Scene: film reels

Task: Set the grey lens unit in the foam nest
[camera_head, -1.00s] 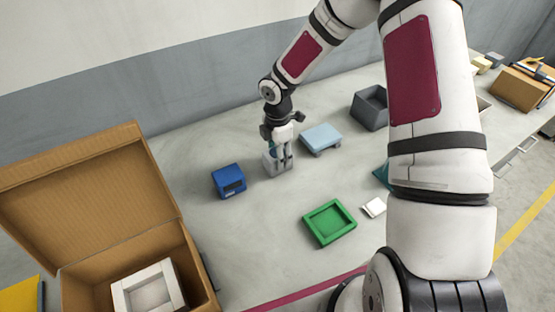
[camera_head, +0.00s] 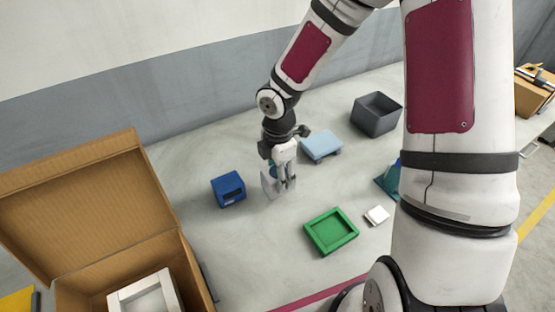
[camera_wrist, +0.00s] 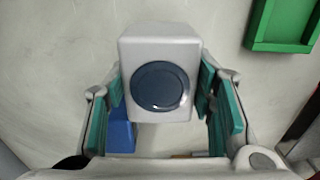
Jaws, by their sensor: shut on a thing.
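The grey lens unit (camera_wrist: 160,52) is a light grey block with a round dark lens on its face. In the wrist view it sits between the teal-padded fingers of my gripper (camera_wrist: 163,100), which is shut on it. In the head view my gripper (camera_head: 283,183) points down and the lens unit (camera_head: 268,184) is partly hidden behind its fingers. I cannot tell whether the unit touches the table. The white foam nest (camera_head: 148,298) lies inside the open cardboard box at the lower left, its lower part cut off by the picture edge.
The cardboard box (camera_head: 165,255) has its lid raised at the back. A blue block (camera_head: 228,189) stands between it and my gripper.

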